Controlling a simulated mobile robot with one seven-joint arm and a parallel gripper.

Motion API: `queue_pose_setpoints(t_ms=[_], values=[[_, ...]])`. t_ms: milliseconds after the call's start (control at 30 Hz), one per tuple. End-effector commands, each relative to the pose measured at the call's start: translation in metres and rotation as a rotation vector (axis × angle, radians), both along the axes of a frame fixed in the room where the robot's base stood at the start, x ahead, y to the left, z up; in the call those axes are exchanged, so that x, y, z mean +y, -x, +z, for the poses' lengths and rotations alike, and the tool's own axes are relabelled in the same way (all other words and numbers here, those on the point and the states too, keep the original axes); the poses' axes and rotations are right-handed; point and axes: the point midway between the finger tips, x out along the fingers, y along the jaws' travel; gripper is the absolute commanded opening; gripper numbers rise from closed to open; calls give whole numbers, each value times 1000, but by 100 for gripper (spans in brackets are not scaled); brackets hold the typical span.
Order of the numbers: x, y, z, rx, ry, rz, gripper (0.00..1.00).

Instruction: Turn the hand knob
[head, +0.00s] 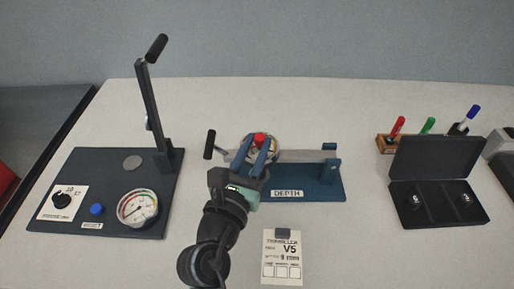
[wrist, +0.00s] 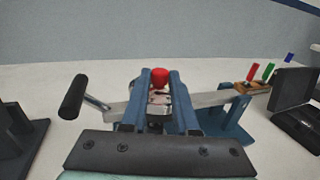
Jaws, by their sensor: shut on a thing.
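A depth fixture with a blue base (head: 322,190) labelled DEPTH stands at the middle of the table. A red knob (head: 259,139) shows at its left part, in front of a round dial face that my fingers partly cover. My gripper (head: 257,146) reaches in from the front, its two blue fingers on either side of the red knob. In the wrist view the red knob (wrist: 160,77) sits between the fingertips, and my gripper (wrist: 160,80) is shut on it. Exact finger contact is hard to see.
A black-gripped handle (head: 210,144) sticks up left of my gripper. A dark plate (head: 110,165) with a tall lever and gauge stands left. An open black case (head: 440,200) and a marker holder (head: 383,145) stand right. A paper card (head: 282,258) lies in front.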

Motion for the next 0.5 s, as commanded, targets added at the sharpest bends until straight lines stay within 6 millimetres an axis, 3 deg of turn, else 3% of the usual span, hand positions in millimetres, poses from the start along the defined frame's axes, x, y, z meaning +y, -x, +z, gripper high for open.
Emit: queue_pose_setpoints(t_ms=[500], values=[[9, -4, 3, -3, 2, -322, 0]])
